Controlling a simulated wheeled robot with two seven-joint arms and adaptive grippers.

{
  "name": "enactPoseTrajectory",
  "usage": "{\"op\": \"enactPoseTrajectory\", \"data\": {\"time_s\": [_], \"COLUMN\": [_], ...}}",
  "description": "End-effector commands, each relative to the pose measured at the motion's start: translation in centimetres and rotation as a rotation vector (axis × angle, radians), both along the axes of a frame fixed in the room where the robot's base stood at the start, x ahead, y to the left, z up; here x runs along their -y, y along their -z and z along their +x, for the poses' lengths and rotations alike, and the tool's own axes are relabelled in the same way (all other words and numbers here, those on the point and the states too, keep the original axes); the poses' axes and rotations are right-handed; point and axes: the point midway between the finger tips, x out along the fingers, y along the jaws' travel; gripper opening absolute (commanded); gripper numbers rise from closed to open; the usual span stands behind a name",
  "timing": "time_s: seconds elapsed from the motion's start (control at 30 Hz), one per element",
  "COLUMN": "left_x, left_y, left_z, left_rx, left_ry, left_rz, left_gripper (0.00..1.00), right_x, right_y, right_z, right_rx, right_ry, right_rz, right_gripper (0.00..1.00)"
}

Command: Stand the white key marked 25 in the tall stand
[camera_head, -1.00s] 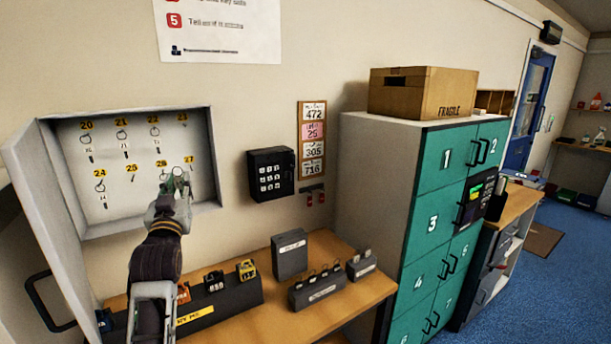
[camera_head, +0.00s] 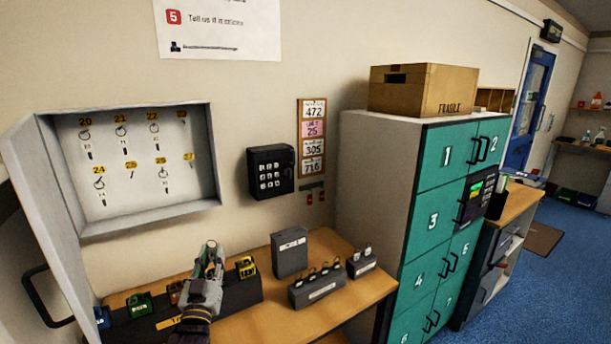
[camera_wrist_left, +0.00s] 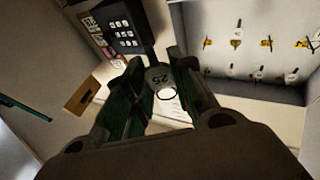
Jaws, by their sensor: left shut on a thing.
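In the head view the key cannot be made out, and the gripper is over the bench, left of the tall dark grey stand (camera_head: 290,255). That stand is upright with a pale label near its top. My right gripper is not in view.
The open wall cabinet (camera_head: 212,170) has several keys on numbered hooks. A low holder (camera_head: 318,290) and a small holder (camera_head: 362,263) stand right of the tall stand. A keypad (camera_head: 270,171) is on the wall above.

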Motion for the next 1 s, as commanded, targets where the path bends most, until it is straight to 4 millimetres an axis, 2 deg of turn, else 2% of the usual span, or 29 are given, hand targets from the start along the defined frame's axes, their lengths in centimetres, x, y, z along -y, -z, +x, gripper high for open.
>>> {"op": "enactPoseTrajectory", "data": {"time_s": [0.03,0.1,0.5,0.8,1.0], "left_x": [0.4,0.8,2.7,2.8,2.8], "left_y": [1.6,3.4,13.2,18.9,21.7], "left_z": [-0.4,-1.0,-5.3,-8.7,-10.8], "left_rx": [-0.006,-0.007,-0.005,-0.003,-0.003], "left_ry": [0.006,0.016,0.054,0.061,0.061], "left_rz": [-0.001,-0.001,-0.002,0.0,-0.001], "left_gripper": [0.11,0.11,0.11,0.11,0.11], "right_x": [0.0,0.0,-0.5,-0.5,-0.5], "right_y": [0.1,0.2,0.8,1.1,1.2], "right_z": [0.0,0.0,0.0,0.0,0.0], "right_rx": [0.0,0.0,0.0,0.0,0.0], "right_ry": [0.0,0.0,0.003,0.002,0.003], "right_rz": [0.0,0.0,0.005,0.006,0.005], "right_gripper": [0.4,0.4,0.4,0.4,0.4]}}
